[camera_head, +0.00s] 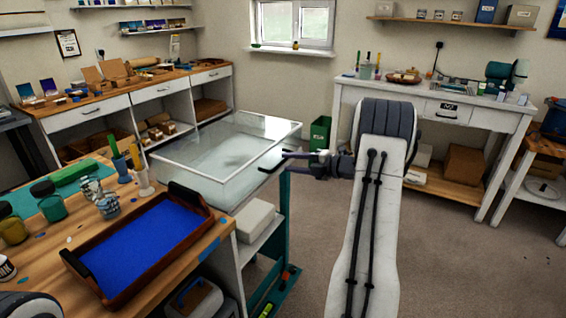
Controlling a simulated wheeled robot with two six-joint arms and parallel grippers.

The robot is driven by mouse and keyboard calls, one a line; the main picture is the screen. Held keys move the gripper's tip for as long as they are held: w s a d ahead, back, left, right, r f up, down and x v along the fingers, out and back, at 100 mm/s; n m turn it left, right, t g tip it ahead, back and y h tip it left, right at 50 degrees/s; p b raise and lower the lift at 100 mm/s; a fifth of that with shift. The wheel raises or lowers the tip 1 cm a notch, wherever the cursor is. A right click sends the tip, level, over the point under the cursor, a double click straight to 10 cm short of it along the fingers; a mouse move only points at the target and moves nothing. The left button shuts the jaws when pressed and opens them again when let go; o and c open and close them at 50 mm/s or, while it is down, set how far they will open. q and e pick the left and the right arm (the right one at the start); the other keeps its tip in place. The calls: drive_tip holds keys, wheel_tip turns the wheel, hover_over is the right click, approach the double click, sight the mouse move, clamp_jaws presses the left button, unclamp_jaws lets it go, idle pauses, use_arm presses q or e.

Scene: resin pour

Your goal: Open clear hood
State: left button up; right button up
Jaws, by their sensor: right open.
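The clear hood (196,137) is a see-through box-like cover with pale edges. It sits on a white-sided unit in the middle of the view and looks closed, lying level. My right arm reaches in from the bottom, and my right gripper (275,162) is at the hood's right side, by its near right edge. Its dark fingers are apart and point left toward the hood. I cannot tell whether they touch it. No object shows between the fingers. My left gripper is not in view; only a bit of arm shows at the bottom left corner.
A wooden tray with a blue surface (147,246) stands on the wooden bench near the hood, with jars (52,207) and cups left of it. A white box (254,217) sits on a shelf below. Clear floor (440,250) lies to the right. A green bin (320,135) stands behind.

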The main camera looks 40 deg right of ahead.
sight(284, 162)
drive_tip(key=shift+x, duration=1.7)
clamp_jaws()
drive_tip(key=shift+s, duration=0.1)
